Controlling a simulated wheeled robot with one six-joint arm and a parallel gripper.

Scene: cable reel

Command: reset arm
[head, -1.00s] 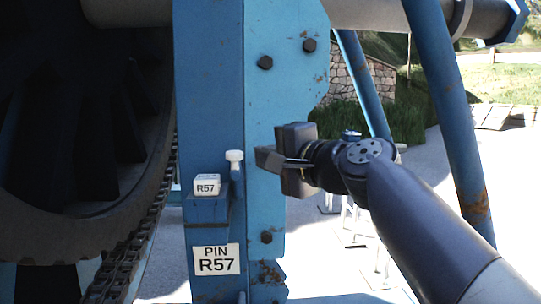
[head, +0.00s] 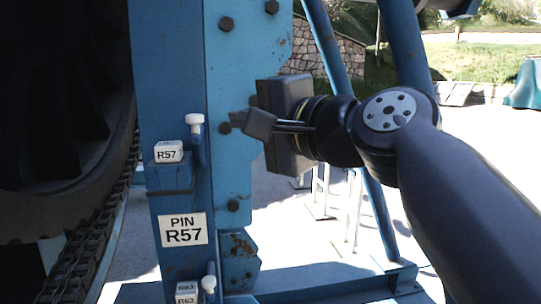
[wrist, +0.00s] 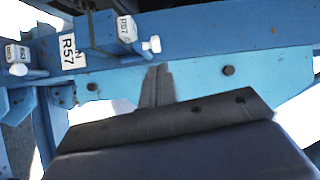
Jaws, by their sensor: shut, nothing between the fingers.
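My gripper (head: 240,123) is in the middle of the head view, in front of the blue steel post. Its fingers are together with nothing between them, and they point left. In the wrist view the closed fingers (wrist: 156,85) show against the blue plate. A white-headed pin (head: 196,124) stands in a holder on the post, left of my fingers and apart from them. A white block marked R57 (head: 169,152) sits beside the pin, above a label reading PIN R57 (head: 184,230). The pin also shows in the wrist view (wrist: 152,45).
The blue post (head: 168,80) and bolted plate (head: 232,60) stand close to my fingers. A large dark reel wheel (head: 60,130) with a chain (head: 85,255) is at left. A second pin (head: 209,284) and an R63 block (head: 186,288) are lower down. Blue struts (head: 325,40) stand behind my arm.

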